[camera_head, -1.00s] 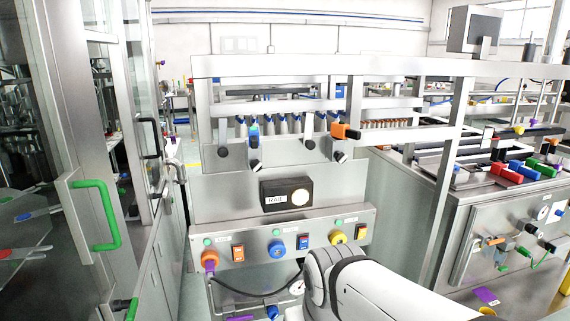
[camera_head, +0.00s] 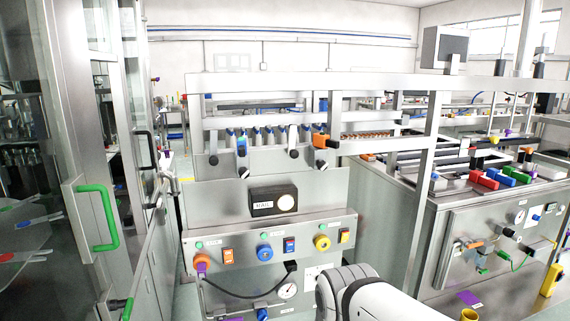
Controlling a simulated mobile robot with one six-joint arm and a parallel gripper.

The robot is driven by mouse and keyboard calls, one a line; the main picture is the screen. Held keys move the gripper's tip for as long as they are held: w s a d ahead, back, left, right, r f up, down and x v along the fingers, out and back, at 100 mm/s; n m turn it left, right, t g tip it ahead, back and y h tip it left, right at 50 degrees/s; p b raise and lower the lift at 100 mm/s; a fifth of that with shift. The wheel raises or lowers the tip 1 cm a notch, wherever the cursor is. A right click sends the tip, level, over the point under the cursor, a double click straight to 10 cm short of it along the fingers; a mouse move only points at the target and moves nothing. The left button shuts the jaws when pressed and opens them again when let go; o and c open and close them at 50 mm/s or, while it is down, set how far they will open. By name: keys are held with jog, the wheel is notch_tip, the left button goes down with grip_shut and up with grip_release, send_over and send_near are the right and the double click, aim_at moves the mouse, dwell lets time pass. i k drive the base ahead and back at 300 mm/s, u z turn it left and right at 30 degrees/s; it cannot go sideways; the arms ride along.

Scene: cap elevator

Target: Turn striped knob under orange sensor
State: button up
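The orange sensor (camera_head: 320,141) with a dark end sits on the upper frame of the machine, right of centre. Just below it is a small black-and-white knob (camera_head: 321,165), which looks striped, at the right end of the sloped metal panel. A similar knob (camera_head: 243,177) hangs under a blue sensor (camera_head: 242,146) to the left. Two mostly black knobs sit higher, one at the far left (camera_head: 213,158) and one in the middle (camera_head: 294,153). My gripper is out of view; only a white link of my arm shows at the bottom, below and right of the knobs.
A control panel (camera_head: 375,222) with coloured buttons stands below the knobs, with a black labelled box (camera_head: 274,200) above it. A metal post (camera_head: 427,190) rises at the right. A glass door with a green handle (camera_head: 98,218) stands at the left.

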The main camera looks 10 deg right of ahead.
aim_at(322, 165)
jog(key=i, duration=0.85)
jog(key=u, duration=0.05)
